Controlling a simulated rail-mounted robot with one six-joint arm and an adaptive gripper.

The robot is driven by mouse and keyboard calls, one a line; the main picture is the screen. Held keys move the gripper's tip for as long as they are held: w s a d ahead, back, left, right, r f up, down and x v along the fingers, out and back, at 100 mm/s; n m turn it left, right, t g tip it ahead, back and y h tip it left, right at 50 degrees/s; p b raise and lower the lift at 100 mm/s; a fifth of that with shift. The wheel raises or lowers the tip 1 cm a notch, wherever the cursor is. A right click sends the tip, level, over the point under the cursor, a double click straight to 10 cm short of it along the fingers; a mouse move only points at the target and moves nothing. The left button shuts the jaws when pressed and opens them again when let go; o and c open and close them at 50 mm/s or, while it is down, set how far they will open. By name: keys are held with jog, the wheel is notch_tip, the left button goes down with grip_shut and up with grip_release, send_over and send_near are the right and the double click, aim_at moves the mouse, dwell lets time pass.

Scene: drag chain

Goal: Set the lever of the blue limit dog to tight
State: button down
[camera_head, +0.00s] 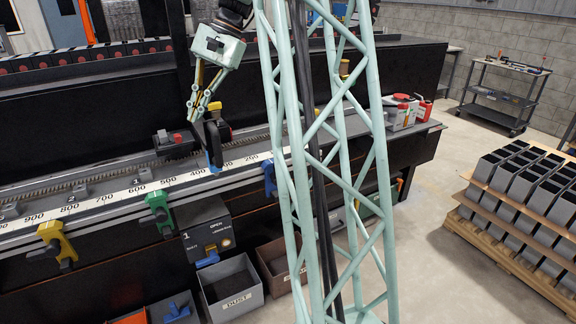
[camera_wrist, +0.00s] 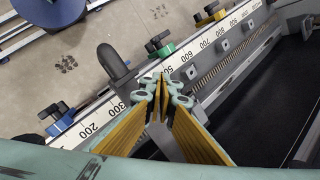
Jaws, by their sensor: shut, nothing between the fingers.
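The blue limit dog (camera_head: 269,178) hangs on the front of the scale rail, near the 200 mark in the head view. It also shows at the lower left of the wrist view (camera_wrist: 62,122), with dark lever parts on it; I cannot tell the lever's setting. My gripper (camera_head: 193,119) is above the rail, left of the blue dog in the head view and apart from it. In the wrist view my gripper (camera_wrist: 160,82) has its fingertips together with nothing between them.
A black upright handle (camera_head: 216,132) stands beside my gripper and shows in the wrist view (camera_wrist: 112,62). Green (camera_head: 159,212) and yellow (camera_head: 57,240) dogs sit further left on the rail.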

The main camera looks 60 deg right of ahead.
jog(key=s+d+f+m+y, duration=0.1)
jog(key=s+d+f+m, duration=0.15)
jog(key=d, duration=0.35)
jog(key=s+d+f+m+y+p, duration=0.1)
jog(key=s+d+f, duration=0.25)
jog(key=d, duration=0.25)
jog(key=s+d+f+m+y, duration=0.1)
jog(key=s+d+f+m, duration=0.15)
jog(key=d, duration=0.35)
jog(key=s+d+f+m+t+y+p, duration=0.1)
jog(key=s+d+f+m, duration=0.1)
jog(key=s+d+f, duration=0.3)
jog(key=s+d+f+m+t+y, duration=0.1)
jog(key=s+d+f, duration=0.3)
jog(key=s+d, duration=0.5)
jog(key=shift+s+d+f+m+t+y+p, duration=0.35)
jog(key=shift+s+m+t, duration=0.2)
jog(key=shift+s, duration=0.3)
jog(key=shift+a, duration=0.2)
jog(key=r+b+x, duration=0.1)
jog(key=b+x, duration=0.2)
jog(key=x, duration=1)
jog(key=shift+w+a+r, duration=0.2)
jog(key=shift+w+a, duration=0.15)
jog(key=shift+a, duration=0.15)
jog(key=shift+s+r, duration=0.1)
jog(key=shift+r, duration=0.05)
